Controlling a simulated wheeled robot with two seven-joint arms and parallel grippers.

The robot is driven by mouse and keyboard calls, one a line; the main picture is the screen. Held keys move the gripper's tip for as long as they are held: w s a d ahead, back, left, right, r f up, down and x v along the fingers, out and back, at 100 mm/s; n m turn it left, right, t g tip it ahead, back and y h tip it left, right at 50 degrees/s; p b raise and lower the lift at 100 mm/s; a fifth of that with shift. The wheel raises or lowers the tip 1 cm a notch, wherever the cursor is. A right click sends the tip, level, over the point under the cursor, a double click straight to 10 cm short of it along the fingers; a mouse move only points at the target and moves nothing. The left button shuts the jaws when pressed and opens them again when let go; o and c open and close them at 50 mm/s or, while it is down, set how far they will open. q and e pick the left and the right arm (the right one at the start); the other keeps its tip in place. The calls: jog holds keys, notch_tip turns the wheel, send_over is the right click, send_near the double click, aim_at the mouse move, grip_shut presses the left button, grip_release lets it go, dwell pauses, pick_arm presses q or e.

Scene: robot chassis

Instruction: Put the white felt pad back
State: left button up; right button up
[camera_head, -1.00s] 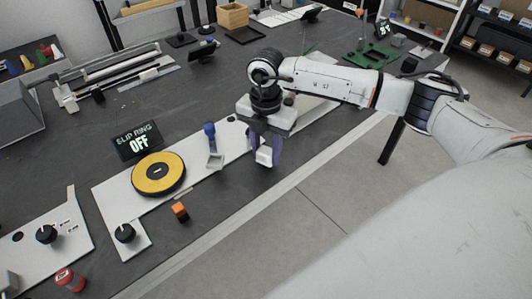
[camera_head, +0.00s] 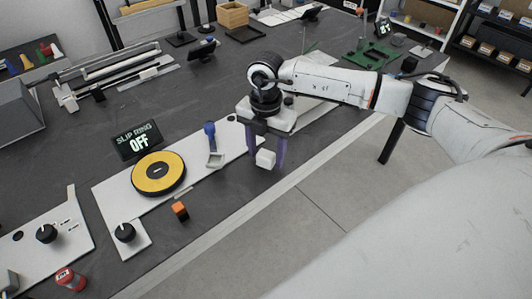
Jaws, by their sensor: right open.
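A small white block (camera_head: 266,159), which looks like the white felt pad, is at the front edge of the dark bench, between the fingers of my right gripper (camera_head: 267,155). My right gripper points down with its purple fingers apart, one on each side of the block. I cannot tell whether a finger touches the block, or exactly what it rests on. A small pale square holder (camera_head: 215,160) is on the light panel (camera_head: 198,185), beside a blue-knobbed peg (camera_head: 210,132). My left gripper is out of view.
A yellow and black disc (camera_head: 158,173) sits on the panel before a display (camera_head: 138,140) reading "SLIP RING OFF".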

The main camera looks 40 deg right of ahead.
aim_at(266, 154)
notch_tip(266, 154, up, 12)
jog(key=shift+f+b, duration=0.2)
jog(key=shift+b, duration=0.2)
